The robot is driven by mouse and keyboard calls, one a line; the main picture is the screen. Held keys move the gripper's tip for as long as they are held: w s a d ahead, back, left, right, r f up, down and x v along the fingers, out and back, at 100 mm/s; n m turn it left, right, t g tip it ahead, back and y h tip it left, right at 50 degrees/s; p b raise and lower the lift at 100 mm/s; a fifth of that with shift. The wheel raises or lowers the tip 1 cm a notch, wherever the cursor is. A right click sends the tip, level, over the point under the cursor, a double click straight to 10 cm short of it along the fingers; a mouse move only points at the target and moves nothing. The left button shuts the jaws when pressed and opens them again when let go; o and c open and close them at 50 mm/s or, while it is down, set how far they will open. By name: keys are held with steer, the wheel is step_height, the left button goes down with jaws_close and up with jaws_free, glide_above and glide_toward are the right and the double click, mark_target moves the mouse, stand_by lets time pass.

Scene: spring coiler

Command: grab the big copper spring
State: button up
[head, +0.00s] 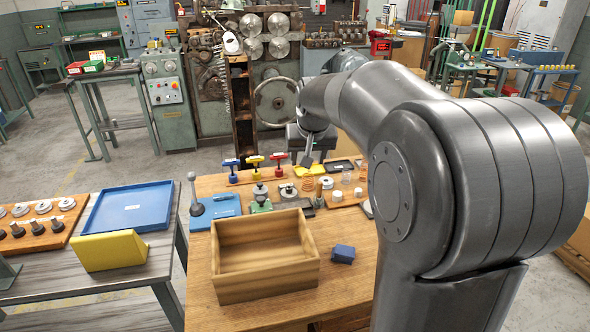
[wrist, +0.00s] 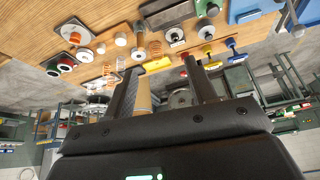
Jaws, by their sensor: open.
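A copper-coloured spring (head: 308,184) stands on the wooden bench, behind the wooden box and near a yellow block. It also shows in the wrist view (wrist: 155,48), just beyond the fingertips. It looks the larger of two springs; a paler, thinner coil (head: 347,177) stands to its right, also in the wrist view (wrist: 120,62). My gripper (wrist: 163,64) is open, with its two fingers apart. In the head view it hangs above and behind the springs, partly hidden by my arm. No spring is between the fingers.
Around the springs are white caps (head: 337,196), the yellow block (wrist: 158,65), small metal parts and a row of T-handled tools (head: 254,163). The open wooden box (head: 264,285) fills the bench front, with a small blue block (head: 343,254) beside it. A blue tray (head: 128,207) lies on the left table.

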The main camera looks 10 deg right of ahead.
steer(key=w+d+f, duration=0.2)
steer(key=w+f, duration=0.3)
steer(key=w, duration=0.4)
steer(key=m, duration=0.1)
glide_toward(308, 176)
steer(key=shift+g, duration=0.4)
steer(key=x, duration=1.2)
steer(key=shift+w, duration=0.35)
steer(key=shift+c, duration=0.4)
steer(key=c, duration=0.7)
steer(key=shift+o, duration=0.2)
steer(key=shift+r, duration=0.15)
